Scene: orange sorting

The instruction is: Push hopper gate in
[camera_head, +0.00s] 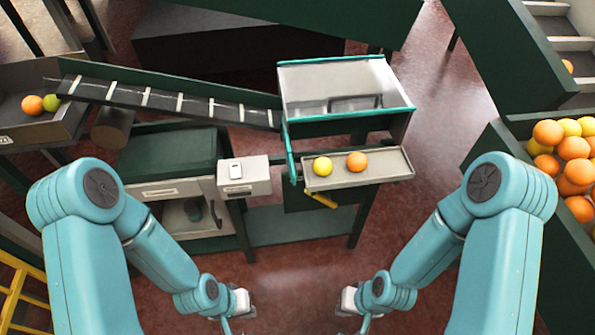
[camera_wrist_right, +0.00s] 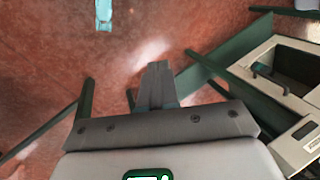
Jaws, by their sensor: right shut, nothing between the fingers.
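The hopper (camera_head: 345,75) is a pale grey bin with teal edges, in the middle of the head view. A dark bar-shaped handle (camera_head: 355,102) shows inside its front part; I cannot tell for sure which part is the gate. Below its front, a grey tray (camera_head: 388,168) holds one yellow fruit (camera_head: 323,167) and one orange (camera_head: 356,161). A yellow lever (camera_head: 321,199) sticks out under the tray's left end. My left gripper (camera_head: 226,326) is at the bottom edge, its fingers mostly cut off. My right gripper (camera_wrist_right: 158,84) is shut and empty, well short of the hopper, pointing over bare floor.
A conveyor (camera_head: 165,100) slopes from a left bin (camera_head: 12,128) to the hopper. A small grey box (camera_head: 244,177) and a dark green cabinet (camera_head: 170,155) stand left of the tray. A crate of oranges (camera_head: 515,158) is at right. Floor before the tray is clear.

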